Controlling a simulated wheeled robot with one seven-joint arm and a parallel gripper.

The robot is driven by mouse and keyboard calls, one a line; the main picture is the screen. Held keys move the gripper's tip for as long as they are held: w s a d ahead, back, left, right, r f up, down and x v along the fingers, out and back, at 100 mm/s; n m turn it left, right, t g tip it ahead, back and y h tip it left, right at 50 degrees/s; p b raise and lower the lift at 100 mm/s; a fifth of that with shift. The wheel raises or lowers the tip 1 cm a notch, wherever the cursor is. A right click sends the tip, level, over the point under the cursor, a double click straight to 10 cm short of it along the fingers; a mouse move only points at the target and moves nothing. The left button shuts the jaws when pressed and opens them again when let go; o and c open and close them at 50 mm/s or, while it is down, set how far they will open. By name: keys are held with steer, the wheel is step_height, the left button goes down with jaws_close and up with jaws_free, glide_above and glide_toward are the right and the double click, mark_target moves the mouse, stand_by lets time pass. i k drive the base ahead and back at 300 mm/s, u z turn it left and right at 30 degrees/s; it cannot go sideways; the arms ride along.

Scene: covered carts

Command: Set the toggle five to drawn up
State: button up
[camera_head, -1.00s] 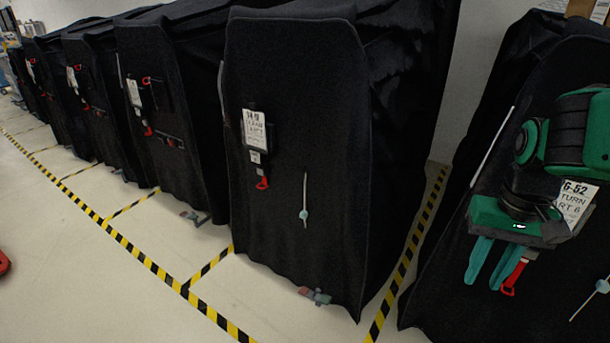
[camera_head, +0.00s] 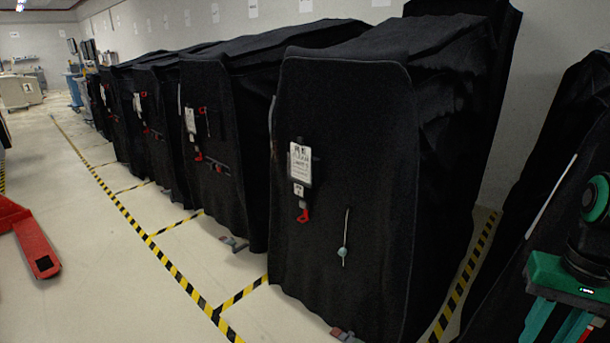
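A small pale teal toggle (camera_head: 343,252) sits low on a thin light cord (camera_head: 347,225) on the front of the nearest fully visible black covered cart (camera_head: 355,130). Most of the cord shows above the toggle and a short end below. I see no number marking it as five. My gripper (camera_head: 555,324) is at the lower right, in front of another covered cart (camera_head: 530,255) and well apart from the toggle. Its two teal fingers are spread with a gap and nothing shows between them. The fingertips are cut off by the bottom edge.
A white label (camera_head: 300,163) and a red tab (camera_head: 303,215) hang on the same cart. More covered carts (camera_head: 210,135) line up to the left. Yellow-black tape (camera_head: 165,262) marks the floor. A red forked object (camera_head: 38,250) lies at the left. The floor between is clear.

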mark_target(342, 252)
steer(key=u, duration=0.05)
steer(key=k, duration=1.05)
steer(key=z, duration=0.5)
steer(key=i, duration=1.3)
steer(key=u, duration=0.65)
steer(key=i, duration=0.95)
steer(key=u, duration=0.1)
